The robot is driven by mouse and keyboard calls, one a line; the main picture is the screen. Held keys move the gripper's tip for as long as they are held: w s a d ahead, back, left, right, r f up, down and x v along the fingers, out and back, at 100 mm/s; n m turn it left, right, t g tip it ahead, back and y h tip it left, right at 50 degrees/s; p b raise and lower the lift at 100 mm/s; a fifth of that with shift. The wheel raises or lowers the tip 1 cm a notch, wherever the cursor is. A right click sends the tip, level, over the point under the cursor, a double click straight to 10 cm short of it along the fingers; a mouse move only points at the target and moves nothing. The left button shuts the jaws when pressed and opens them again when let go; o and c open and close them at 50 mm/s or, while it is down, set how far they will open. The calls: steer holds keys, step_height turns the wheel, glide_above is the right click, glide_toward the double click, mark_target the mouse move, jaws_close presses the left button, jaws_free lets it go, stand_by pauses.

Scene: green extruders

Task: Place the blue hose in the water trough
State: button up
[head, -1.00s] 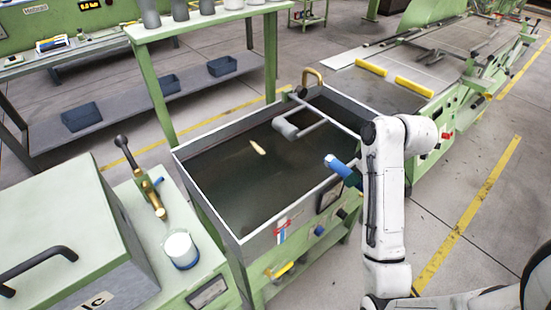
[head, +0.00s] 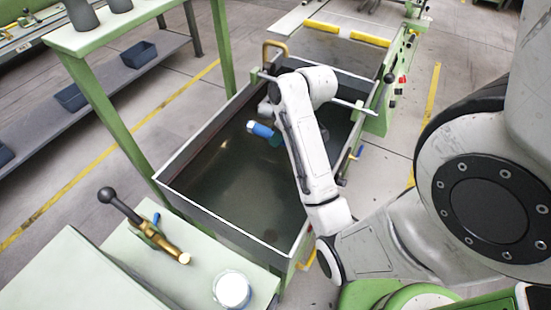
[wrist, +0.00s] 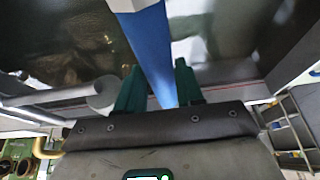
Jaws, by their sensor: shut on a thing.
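My gripper (head: 274,139) has teal fingers and is over the water trough (head: 236,190), an open grey-walled basin of dark water. It is shut on the blue hose (head: 260,129), a short blue piece with a pale end. In the wrist view the hose (wrist: 150,50) runs between the two fingers (wrist: 157,80) and out past their tips, over the dark water. From the head view the hose lies inside the trough's outline. I cannot tell whether it touches the water. My arm hides part of the trough's right side.
A grey pipe (head: 265,108) and a metal bar cross the far end of the trough, close to my gripper. A brass lever valve (head: 150,235) and a white cup (head: 231,289) stand on the near green bench. A green shelf (head: 110,25) stands at left.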

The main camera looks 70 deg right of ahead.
mark_target(276, 172)
step_height(276, 172, down, 16)
steer(key=shift+r+p, duration=0.25)
steer(key=shift+p, duration=0.05)
steer(key=shift+f, duration=0.2)
steer(key=o, duration=1.1)
steer(key=shift+o, duration=0.2)
steer(key=shift+r, duration=0.1)
steer(key=v, duration=1.2)
steer(key=shift+s, duration=0.1)
